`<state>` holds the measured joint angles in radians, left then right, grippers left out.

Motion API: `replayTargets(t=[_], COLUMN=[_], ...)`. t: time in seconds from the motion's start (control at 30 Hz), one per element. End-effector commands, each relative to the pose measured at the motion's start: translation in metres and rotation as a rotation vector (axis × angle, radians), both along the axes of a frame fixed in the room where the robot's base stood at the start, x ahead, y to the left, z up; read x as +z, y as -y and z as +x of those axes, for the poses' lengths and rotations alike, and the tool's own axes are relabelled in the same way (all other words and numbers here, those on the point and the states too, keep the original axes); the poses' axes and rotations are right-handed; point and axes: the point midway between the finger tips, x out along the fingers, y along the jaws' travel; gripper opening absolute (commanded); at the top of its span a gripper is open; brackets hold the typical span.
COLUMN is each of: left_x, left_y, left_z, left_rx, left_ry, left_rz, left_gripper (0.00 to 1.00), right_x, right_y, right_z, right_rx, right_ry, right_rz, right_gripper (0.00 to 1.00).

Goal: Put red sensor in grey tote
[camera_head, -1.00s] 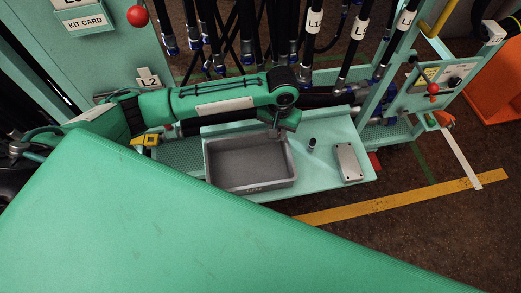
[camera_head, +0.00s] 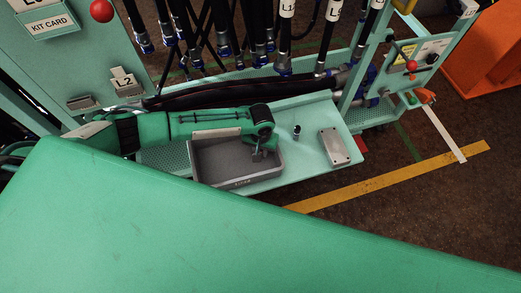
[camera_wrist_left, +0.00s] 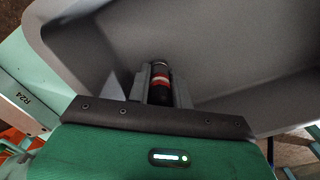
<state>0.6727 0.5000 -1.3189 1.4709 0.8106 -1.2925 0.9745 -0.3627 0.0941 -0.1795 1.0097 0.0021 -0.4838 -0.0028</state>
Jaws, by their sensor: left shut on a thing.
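The grey tote (camera_head: 240,183) sits on the pale green shelf in the head view. Its grey wall (camera_wrist_left: 235,45) fills much of the left wrist view. My left gripper (camera_head: 262,153) points down into the right part of the tote. In the left wrist view my left gripper (camera_wrist_left: 160,88) is shut on the red sensor (camera_wrist_left: 160,83), a dark cylinder with red and pale bands. In the head view the sensor is hidden. My right gripper is not in view.
A small dark cylinder (camera_head: 297,132) stands and a silver box (camera_head: 335,147) lies on the shelf (camera_head: 308,157) right of the tote. Hanging hoses (camera_head: 262,35) are behind. A large green surface (camera_head: 130,225) fills the foreground.

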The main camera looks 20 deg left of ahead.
Motion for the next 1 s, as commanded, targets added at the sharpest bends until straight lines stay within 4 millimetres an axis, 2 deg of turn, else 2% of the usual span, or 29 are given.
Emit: replayTargets(t=[0.37, 0.4, 0.5, 0.83, 1.0], left_x=[-0.004, -0.005, -0.005, -0.002, 0.019], left_y=[0.0, 0.0, 0.0, 0.0, 0.0], left_z=[0.0, 0.0, 0.0, 0.0, 0.0], left_rx=[0.0, 0.0, 0.0, 0.0, 0.0], left_ry=[0.0, 0.0, 0.0, 0.001, 0.002], left_rz=[-0.001, -0.001, -0.001, 0.0, -0.002], left_gripper=[0.0, 0.23, 0.43, 0.43, 0.43], right_x=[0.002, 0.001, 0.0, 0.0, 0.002], right_y=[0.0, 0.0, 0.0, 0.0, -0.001], right_z=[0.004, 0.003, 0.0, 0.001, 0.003], right_rx=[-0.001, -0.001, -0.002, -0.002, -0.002], right_ry=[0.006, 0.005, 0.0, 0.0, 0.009], right_rz=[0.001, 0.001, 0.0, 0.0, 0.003], right_gripper=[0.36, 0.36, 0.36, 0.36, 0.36])
